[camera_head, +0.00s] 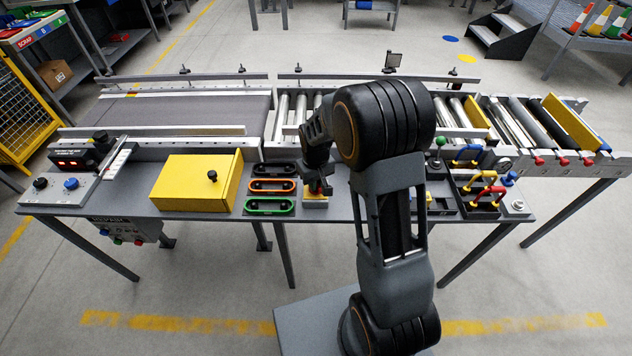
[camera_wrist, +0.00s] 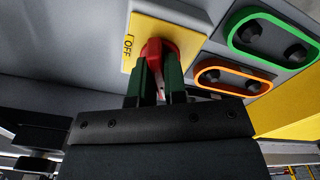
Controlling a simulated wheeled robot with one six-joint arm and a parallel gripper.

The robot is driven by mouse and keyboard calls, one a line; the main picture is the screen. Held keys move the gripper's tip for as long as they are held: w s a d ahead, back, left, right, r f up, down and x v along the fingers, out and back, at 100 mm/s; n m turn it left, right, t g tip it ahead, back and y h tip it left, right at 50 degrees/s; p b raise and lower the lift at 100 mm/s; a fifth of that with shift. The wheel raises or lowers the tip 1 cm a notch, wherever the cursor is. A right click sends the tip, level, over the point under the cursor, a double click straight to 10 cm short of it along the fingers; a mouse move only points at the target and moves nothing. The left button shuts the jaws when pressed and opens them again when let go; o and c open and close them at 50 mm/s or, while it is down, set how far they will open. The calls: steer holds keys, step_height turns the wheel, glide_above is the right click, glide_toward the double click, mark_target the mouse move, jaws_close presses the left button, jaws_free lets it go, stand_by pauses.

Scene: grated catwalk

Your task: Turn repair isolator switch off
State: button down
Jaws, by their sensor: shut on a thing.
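The isolator switch is a red knob (camera_wrist: 158,48) on a yellow plate (camera_wrist: 193,22) marked "OFF" at its left side in the wrist view. The plate (camera_head: 314,203) also shows on the front of the grey bench, right of the coloured ovals. My gripper (camera_wrist: 158,82) has its two green-edged fingers on either side of the knob and is shut on it. In the head view my gripper (camera_head: 319,186) points down over the plate and hides most of the knob. The fingers cover the knob's lower part in the wrist view, so its exact angle is hard to tell.
Orange (camera_head: 272,186) and green (camera_head: 269,206) oval holders sit just left of the switch. A yellow box with a black knob (camera_head: 196,182) stands further left. Coloured handles (camera_head: 487,190) are to the right. Conveyor rails (camera_head: 195,142) run behind.

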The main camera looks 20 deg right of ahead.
steer(key=n, duration=0.6)
steer(key=shift+n, duration=3.2)
steer(key=c, duration=1.2)
jaws_free()
steer(key=shift+o, duration=0.2)
steer(key=shift+r, duration=0.1)
step_height(320, 180, up, 14)
steer(key=p, duration=0.1)
